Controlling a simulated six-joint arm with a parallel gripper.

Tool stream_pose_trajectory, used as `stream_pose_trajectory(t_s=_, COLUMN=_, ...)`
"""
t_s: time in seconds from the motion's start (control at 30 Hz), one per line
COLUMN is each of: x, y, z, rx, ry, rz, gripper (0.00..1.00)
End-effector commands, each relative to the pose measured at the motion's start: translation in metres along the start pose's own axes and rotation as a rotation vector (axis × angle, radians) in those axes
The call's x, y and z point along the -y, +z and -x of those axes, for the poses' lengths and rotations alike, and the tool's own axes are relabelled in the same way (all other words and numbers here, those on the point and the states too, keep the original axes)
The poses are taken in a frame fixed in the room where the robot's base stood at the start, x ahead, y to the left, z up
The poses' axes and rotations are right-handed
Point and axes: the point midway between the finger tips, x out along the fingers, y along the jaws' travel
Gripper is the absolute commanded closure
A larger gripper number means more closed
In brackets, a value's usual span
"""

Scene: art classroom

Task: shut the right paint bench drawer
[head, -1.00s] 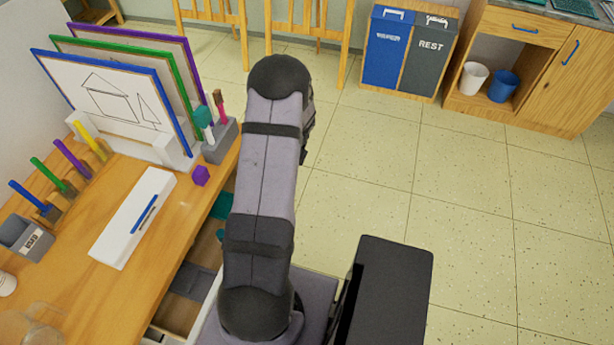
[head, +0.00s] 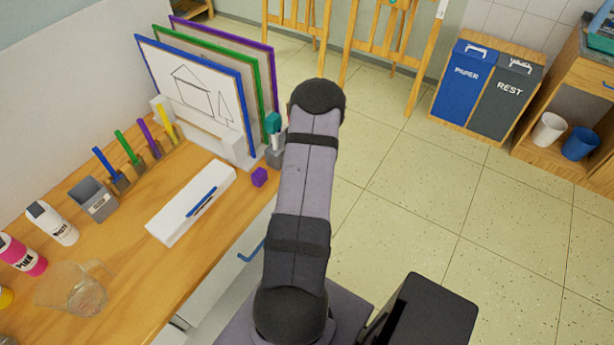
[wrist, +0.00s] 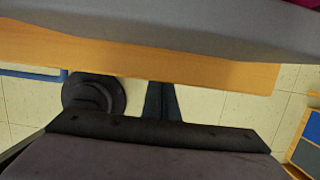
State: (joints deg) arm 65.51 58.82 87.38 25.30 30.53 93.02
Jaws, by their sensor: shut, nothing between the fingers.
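The wooden paint bench (head: 128,276) fills the left of the head view. Below its front edge, a white drawer front (head: 222,283) with a blue handle (head: 251,250) shows beside my arm. No open drawer interior shows there, and the front looks close in under the bench edge; my arm hides its right part. My gripper (wrist: 162,101) shows in the wrist view as dark fingers, shut and empty. In the head view it is hidden behind my arm. A wooden edge (wrist: 150,68) crosses the wrist view just beyond the fingers; I cannot tell whether they touch it.
Paper (head: 463,82) and rest (head: 505,98) bins stand at the back right. The tiled floor right of my arm is clear.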

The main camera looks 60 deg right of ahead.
Motion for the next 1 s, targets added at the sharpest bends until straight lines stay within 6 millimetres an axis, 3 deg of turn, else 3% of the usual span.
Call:
stream_pose_trajectory(t_s=0.03, x=0.000, y=0.008, z=0.000, rx=0.009, ry=-0.003, rz=0.002, gripper=1.00)
stream_pose_trajectory(t_s=0.33, x=0.001, y=0.002, z=0.003, rx=0.010, ry=-0.004, rz=0.000, gripper=1.00)
stream_pose_trajectory(t_s=0.63, x=0.001, y=-0.043, z=0.013, rx=0.006, ry=-0.002, rz=-0.006, gripper=1.00)
stream_pose_trajectory(t_s=1.0, x=0.001, y=-0.041, z=0.080, rx=0.006, ry=-0.004, rz=0.000, gripper=1.00)
